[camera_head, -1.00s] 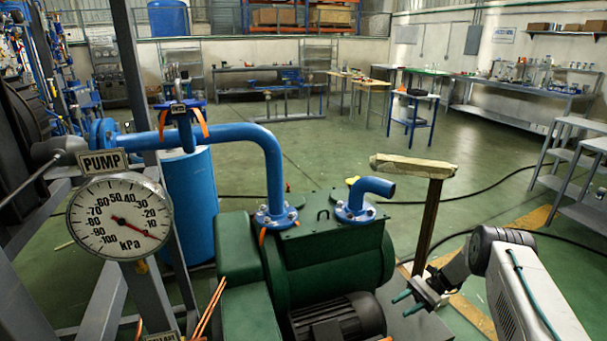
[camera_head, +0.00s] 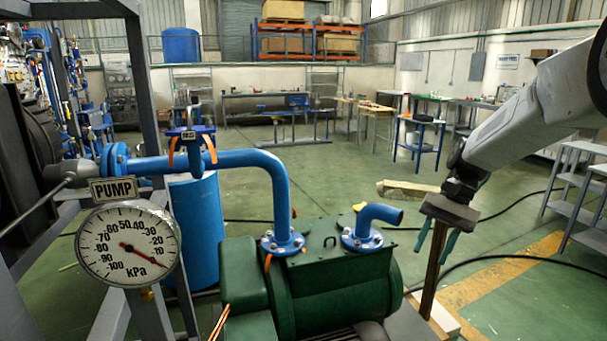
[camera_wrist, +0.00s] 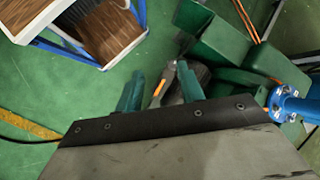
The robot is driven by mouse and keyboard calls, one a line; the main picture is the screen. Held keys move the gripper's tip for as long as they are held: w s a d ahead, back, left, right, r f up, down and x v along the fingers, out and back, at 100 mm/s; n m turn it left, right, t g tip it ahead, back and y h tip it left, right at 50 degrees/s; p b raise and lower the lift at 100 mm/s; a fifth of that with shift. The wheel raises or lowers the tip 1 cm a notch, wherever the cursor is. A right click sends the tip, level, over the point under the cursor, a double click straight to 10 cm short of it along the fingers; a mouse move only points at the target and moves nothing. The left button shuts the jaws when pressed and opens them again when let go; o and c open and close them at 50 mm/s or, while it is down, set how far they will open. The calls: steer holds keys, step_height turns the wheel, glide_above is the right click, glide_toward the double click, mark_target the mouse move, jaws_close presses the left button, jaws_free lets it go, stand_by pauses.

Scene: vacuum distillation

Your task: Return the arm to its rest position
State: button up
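My gripper (camera_head: 437,238) hangs from my raised arm at the right of the head view, fingers pointing down. Its two teal fingers are apart with nothing held between them.
A green pump (camera_head: 335,270) with blue pipes (camera_head: 235,160) stands left of my gripper. A PUMP gauge (camera_head: 128,244) is at the lower left. Grey shelves (camera_head: 575,190) stand at the right. Open green floor (camera_head: 330,170) lies behind the pump.

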steer(key=s+a+r+n+t+h, duration=0.1)
steer(key=s+r+h, duration=0.1)
steer(key=s+r, duration=0.35)
steer(key=s+a+r+n+t+h, duration=0.1)
steer(key=s+r+n+t, duration=0.1)
steer(key=s, duration=0.7)
steer(key=s+d+f+n+t+h, duration=0.1)
steer(key=s+f+n+t+h, duration=0.1)
steer(key=s, duration=1.1)
steer(key=shift+s+d+f+t, duration=0.15)
steer(key=shift+s+f+t, duration=0.15)
steer(key=shift+t, duration=0.3)
